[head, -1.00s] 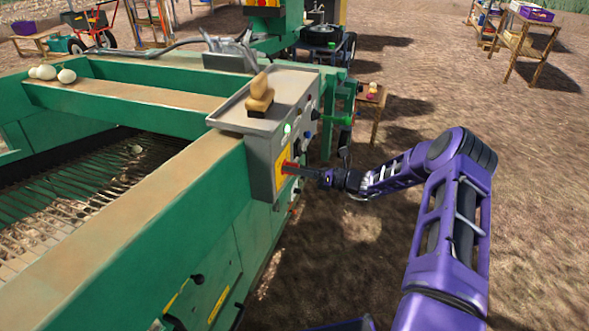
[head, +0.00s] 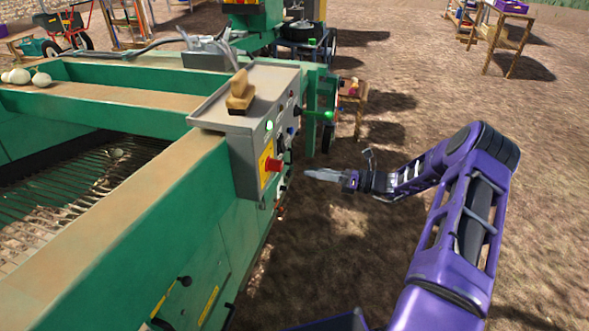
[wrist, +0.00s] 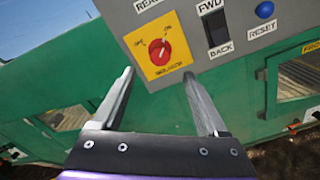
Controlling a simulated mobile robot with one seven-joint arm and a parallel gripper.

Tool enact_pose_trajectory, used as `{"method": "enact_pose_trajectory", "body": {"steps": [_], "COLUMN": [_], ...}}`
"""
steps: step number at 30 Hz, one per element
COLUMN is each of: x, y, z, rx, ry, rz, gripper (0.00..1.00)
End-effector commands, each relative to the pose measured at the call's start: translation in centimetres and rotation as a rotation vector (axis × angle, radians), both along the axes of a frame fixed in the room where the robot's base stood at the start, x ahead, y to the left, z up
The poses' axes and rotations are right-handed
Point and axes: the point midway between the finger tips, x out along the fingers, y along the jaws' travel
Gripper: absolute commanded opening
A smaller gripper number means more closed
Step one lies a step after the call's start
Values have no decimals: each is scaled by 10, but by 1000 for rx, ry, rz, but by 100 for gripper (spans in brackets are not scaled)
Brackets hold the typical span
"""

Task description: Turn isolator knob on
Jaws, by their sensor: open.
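The isolator knob (wrist: 159,51) is red and round on a yellow plate (wrist: 143,62) with off and on marks, at the lower left of the grey control box in the wrist view. The knob's white pointer is small; I cannot tell surely which mark it points to. In the head view the red knob (head: 274,165) sticks out from the box's right face. My gripper (wrist: 160,75) is open and empty, its two fingers below and either side of the knob in the picture. In the head view my gripper (head: 307,174) is apart from the knob, to its right.
The grey control box (head: 232,110) also carries a FWD/BACK switch (wrist: 215,28) and a blue RESET button (wrist: 264,10). A green lamp (head: 269,125) glows on it. A wooden-handled brush (head: 240,92) lies on top. Green machine frame surrounds the box; open ground lies right.

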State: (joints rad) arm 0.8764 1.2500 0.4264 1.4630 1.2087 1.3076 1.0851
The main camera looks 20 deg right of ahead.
Motion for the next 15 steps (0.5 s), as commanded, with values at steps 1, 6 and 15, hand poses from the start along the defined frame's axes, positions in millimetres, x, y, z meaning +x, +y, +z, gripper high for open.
{"method": "enact_pose_trajectory", "body": {"steps": [1,6,15], "x": [-6,-21,-31], "y": [-12,-37,-52], "z": [-1,0,0], "rx": [-3,-1,-1], "ry": [0,0,0], "rz": [-4,-2,1], "gripper": [76,76,76]}}
